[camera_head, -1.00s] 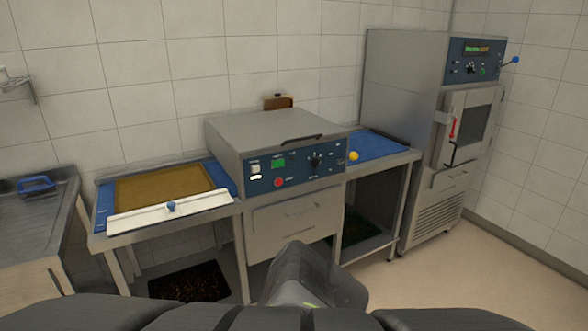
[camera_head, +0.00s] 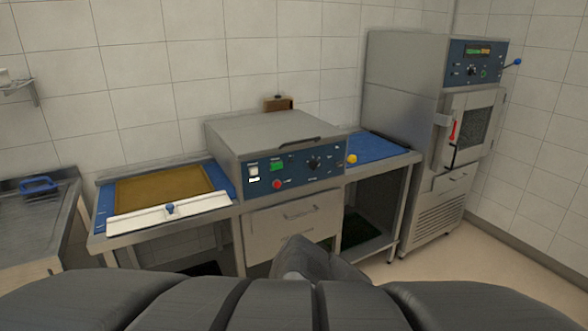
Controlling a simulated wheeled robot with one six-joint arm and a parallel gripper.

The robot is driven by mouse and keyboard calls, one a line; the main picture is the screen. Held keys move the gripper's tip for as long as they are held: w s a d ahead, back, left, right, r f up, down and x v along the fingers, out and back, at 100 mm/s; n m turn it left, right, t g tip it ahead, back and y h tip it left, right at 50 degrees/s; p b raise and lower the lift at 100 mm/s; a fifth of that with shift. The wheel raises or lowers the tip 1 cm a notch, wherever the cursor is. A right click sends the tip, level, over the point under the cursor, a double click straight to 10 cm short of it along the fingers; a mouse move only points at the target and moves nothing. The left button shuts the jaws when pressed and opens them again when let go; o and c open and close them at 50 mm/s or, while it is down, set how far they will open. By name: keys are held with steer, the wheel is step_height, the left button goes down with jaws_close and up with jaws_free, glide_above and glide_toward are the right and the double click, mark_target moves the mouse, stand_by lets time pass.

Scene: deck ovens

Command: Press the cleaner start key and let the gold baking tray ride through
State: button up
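The gold baking tray (camera_head: 165,188) lies flat on the blue bed at the left of the cleaner (camera_head: 270,135). A white strip with a blue knob (camera_head: 170,209) runs along the front of that bed. The cleaner's blue front panel carries a green key or lit window (camera_head: 277,167), a red round button (camera_head: 277,184), a white switch (camera_head: 253,170) and a black dial (camera_head: 313,163). The labels are too small to read, so I cannot tell which is the start key. My gripper is not in view; only dark parts of my arm show at the bottom.
A blue outfeed bed (camera_head: 378,145) with a yellow knob (camera_head: 352,159) at its edge lies right of the cleaner and looks empty. A tall steel cabinet (camera_head: 415,95) stands at the right. A metal table (camera_head: 25,225) with a blue-handled item (camera_head: 38,185) stands at the left.

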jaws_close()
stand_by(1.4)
